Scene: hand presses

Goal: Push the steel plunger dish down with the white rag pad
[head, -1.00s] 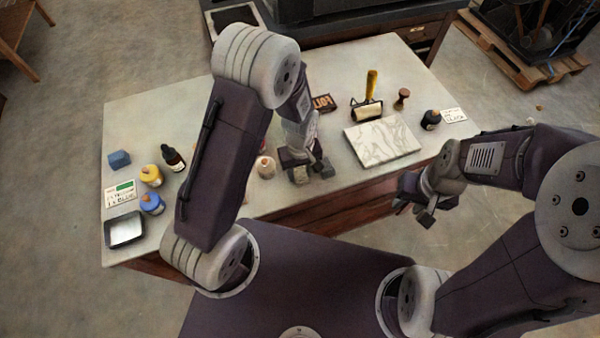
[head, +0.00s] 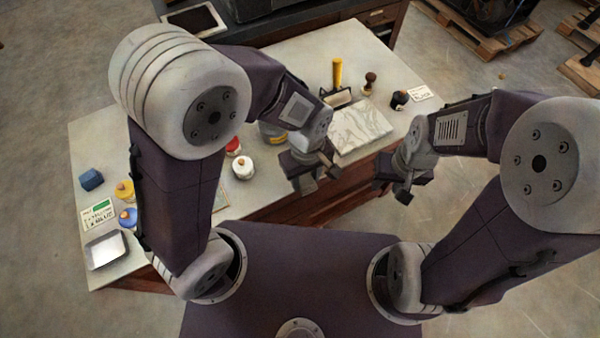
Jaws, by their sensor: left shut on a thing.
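My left gripper (head: 317,178) is in front of the table's front edge, left of the marble slab, pointing down. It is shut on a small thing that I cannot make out. No white rag pad shows clearly anywhere else. Just behind the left wrist stands a yellow and grey can (head: 271,134); it may be the one with the steel plunger dish, but the wrist and arm hide much of it. My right gripper (head: 394,190) hangs past the table's front edge, apart from everything; its finger gap is unclear.
A white bottle (head: 243,168) and a red-topped one (head: 233,147) stand left of the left gripper. The marble slab (head: 362,132), a yellow-handled roller (head: 337,77), a stamp (head: 370,83) and a dark bottle (head: 399,100) are at right. A metal tray (head: 106,250) lies front left.

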